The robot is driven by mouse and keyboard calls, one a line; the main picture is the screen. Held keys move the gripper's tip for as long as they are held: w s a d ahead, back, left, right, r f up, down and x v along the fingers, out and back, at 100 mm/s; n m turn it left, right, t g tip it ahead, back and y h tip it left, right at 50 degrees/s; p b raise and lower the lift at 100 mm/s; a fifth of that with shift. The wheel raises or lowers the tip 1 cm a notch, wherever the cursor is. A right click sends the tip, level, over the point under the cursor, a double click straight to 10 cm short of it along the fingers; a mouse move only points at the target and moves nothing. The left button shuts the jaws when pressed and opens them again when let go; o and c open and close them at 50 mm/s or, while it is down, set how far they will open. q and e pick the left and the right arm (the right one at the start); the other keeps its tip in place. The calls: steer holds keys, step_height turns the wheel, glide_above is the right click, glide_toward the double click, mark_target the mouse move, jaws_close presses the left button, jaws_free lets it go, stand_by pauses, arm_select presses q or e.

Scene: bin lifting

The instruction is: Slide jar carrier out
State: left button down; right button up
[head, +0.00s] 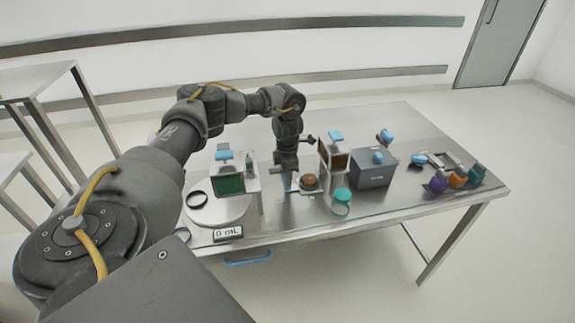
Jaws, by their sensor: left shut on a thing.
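The jar carrier (312,191) is a small pale plate low in front of an upright device (326,153) with an orange-brown window. A small jar with brown contents (309,181) sits on it. My left gripper (289,187) points down at the left end of the carrier, shut on it. The fingertips are small and partly hidden, so the exact contact is hard to see. My right gripper is not in view.
A jar with a teal lid (341,203) stands close in front. A grey box (373,170) is to the right, with several coloured pieces (457,180) beyond. The table's front right is clear.

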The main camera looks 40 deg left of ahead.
arm_select(q)
steer(key=s+a, duration=0.1)
steer(key=s+a+p, duration=0.1)
steer(key=s, duration=0.1)
steer(key=shift+s+a, duration=0.15)
steer(key=shift+a, duration=0.05)
steer(key=c, duration=1.3)
jaws_free()
steer(key=shift+c, duration=0.2)
steer(key=shift+o, duration=1.3)
steer(key=shift+s+a, duration=0.1)
